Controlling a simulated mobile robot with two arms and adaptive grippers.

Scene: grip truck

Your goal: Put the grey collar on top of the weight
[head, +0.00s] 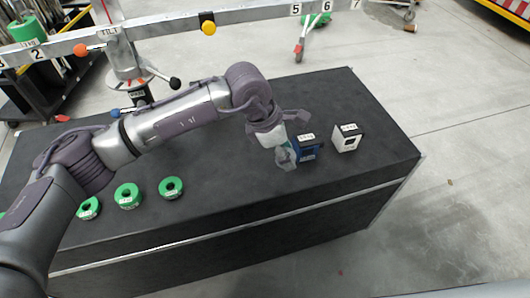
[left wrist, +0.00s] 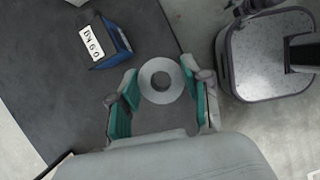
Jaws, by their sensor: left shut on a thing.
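The grey collar, a flat ring with a round hole, sits between the fingertips of my left gripper (left wrist: 160,85) in the left wrist view; the collar (left wrist: 147,84) faces the camera. The teal finger pads close on its two sides. In the head view my left gripper (head: 286,155) hangs over the dark table, just left of a blue block (head: 307,151); the collar cannot be made out clearly there. My right gripper is not in view.
A white block (head: 347,138) stands right of the blue block, which also shows in the left wrist view (left wrist: 119,38). A metal beam (head: 250,15) with numbered marks crosses behind the dark table (head: 345,90). The table's back right is clear.

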